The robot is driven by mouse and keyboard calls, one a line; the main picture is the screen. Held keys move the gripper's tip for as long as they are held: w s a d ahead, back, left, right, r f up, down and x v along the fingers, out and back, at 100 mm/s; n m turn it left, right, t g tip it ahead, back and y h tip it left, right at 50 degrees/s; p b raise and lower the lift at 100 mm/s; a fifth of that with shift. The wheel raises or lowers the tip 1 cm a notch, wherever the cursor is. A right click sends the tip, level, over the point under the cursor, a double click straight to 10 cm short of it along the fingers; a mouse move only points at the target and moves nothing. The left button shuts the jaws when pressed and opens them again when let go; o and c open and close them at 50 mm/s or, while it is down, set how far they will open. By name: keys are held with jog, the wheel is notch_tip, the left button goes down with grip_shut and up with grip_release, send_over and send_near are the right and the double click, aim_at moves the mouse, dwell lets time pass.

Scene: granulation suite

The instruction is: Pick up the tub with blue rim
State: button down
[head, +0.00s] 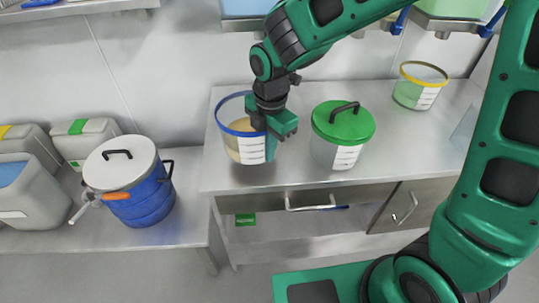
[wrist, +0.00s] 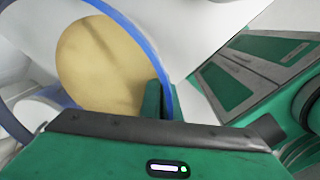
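The tub with blue rim (head: 233,128) stands upright at the left end of the steel counter. It is clear, has a white graduated label and holds tan material. My gripper (head: 266,143) points down at its right side. In the wrist view the tub (wrist: 105,65) fills the upper left, and the blue rim runs between my two fingers. My gripper (wrist: 164,98) has its fingers close together, one inside and one outside the wall, and looks shut on it. The lower fingertips are partly hidden. I see no gap between tub and counter.
A tub with a green lid (head: 342,130) stands close to the right. A yellow-rimmed tub (head: 419,90) is farther right on the counter (head: 300,175). A blue drum with a white lid (head: 140,195) and several canisters stand left. Bins hang above.

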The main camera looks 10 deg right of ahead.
jog(key=s+a+r, duration=0.6)
jog(key=s+a, duration=0.1)
jog(key=shift+s, duration=0.4)
jog(key=shift+a, duration=0.1)
